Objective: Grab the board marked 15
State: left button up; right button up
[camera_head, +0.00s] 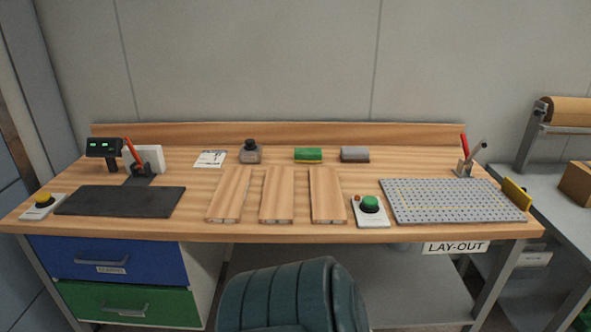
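Three wooden boards lie side by side on the middle of the workbench: a left board (230,194), a middle board (278,194) and a right board (326,194). Their long sides run from front to back, with gaps between them. Small marks show at their front ends, but they are too small to read, so I cannot tell which board is marked 15. Neither of my grippers is in view.
The wooden workbench (200,231) holds a dark mat (120,201), a green button box (369,208), a perforated metal plate (455,201), a small bottle (250,153), a green sponge (308,155) and a grey block (354,154). A dark green padded seat back (285,300) stands in front.

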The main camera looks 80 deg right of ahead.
aim_at(328, 204)
jog(key=z, duration=2.95)
